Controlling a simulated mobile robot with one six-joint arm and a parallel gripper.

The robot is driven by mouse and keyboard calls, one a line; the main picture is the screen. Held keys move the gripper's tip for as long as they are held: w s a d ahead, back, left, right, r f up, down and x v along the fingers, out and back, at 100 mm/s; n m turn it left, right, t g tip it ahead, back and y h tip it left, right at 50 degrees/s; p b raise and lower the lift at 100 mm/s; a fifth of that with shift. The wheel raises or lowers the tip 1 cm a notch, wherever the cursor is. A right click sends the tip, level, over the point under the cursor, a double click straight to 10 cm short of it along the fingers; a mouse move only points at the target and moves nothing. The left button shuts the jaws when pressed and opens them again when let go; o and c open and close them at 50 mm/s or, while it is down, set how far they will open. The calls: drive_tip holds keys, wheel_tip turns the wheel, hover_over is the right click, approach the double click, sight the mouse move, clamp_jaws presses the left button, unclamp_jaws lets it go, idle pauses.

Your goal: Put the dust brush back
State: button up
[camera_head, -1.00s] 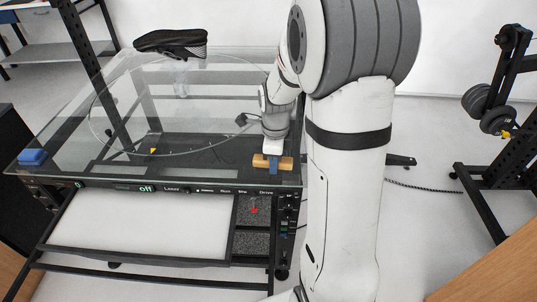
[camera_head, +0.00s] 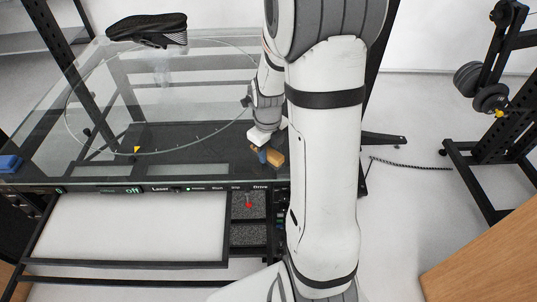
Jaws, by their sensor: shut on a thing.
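The dust brush, seen as a small wooden block (camera_head: 274,158), is held at the front right of the glass-topped turntable unit (camera_head: 45,128). My gripper (camera_head: 263,155) is shut on it, with a blue finger across its front side. The brush is turned at an angle, and its bristles are not visible. I cannot tell whether it touches the glass or hangs just above it. My arm hides the area to the right of the brush.
A black shoe (camera_head: 148,29) is over the turntable's back part. A blue block (camera_head: 10,164) lies at the left front corner. Below the front panel are a white drawer (camera_head: 125,228) and dark foam compartments (camera_head: 247,237), one with a red item (camera_head: 248,201). Weights (camera_head: 478,88) stand at right.

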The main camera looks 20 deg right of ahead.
drive_tip(key=shift+f, duration=1.05)
drive_tip(key=shift+f, duration=0.2)
drive_tip(key=o, duration=0.9)
drive_tip(key=shift+o, duration=0.2)
drive_tip(key=shift+r, duration=0.15)
